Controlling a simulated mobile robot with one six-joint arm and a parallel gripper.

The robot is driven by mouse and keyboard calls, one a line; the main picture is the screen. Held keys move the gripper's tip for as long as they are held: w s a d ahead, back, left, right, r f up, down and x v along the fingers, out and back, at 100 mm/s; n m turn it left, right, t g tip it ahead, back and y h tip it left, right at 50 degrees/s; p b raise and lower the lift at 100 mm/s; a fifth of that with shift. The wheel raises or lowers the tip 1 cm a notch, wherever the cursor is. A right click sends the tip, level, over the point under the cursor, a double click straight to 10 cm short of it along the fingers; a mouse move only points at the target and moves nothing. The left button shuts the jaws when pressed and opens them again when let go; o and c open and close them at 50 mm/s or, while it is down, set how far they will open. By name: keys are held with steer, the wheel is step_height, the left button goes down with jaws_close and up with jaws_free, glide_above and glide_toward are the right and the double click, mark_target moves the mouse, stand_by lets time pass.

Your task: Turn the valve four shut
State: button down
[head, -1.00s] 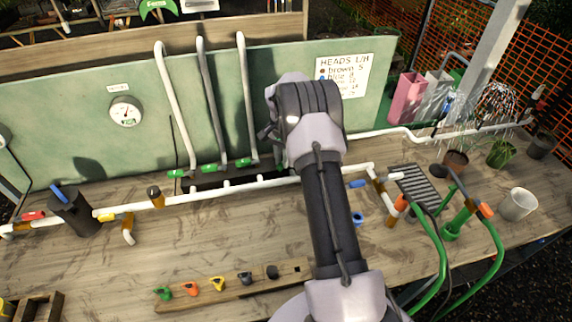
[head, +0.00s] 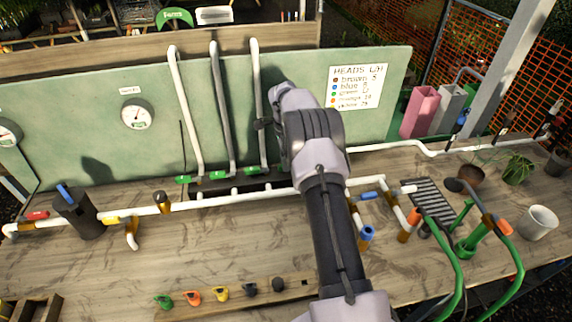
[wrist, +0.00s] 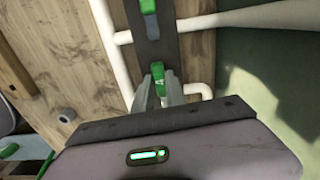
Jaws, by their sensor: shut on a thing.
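Anything further right along that row is hidden behind my arm. In the wrist view my gripper (wrist: 159,88) is shut on a green valve handle (wrist: 158,70) at the end of the dark strip. Another green handle (wrist: 148,7) shows further along the strip. My fingertips are hidden by my arm in the head view. I cannot read a number on the held handle.
A long white pipe (head: 215,199) runs across the wooden bench in front of the valves. A green board (head: 75,105) with a gauge (head: 136,115) stands behind. Coloured handles (head: 192,296) line a front rail. Green hoses (head: 463,270) and a white pot (head: 538,222) are at right.

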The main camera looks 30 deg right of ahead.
steer(key=shift+w+d+m, duration=0.1)
steer(key=shift+w+m, duration=0.05)
steer(key=shift+m, duration=0.25)
steer(key=c, duration=1.4)
jaws_free()
steer(key=shift+o, duration=0.2)
step_height(320, 180, up, 17)
steer(key=p, duration=0.4)
steer(key=shift+r+p, duration=0.2)
steer(key=shift+p, duration=0.15)
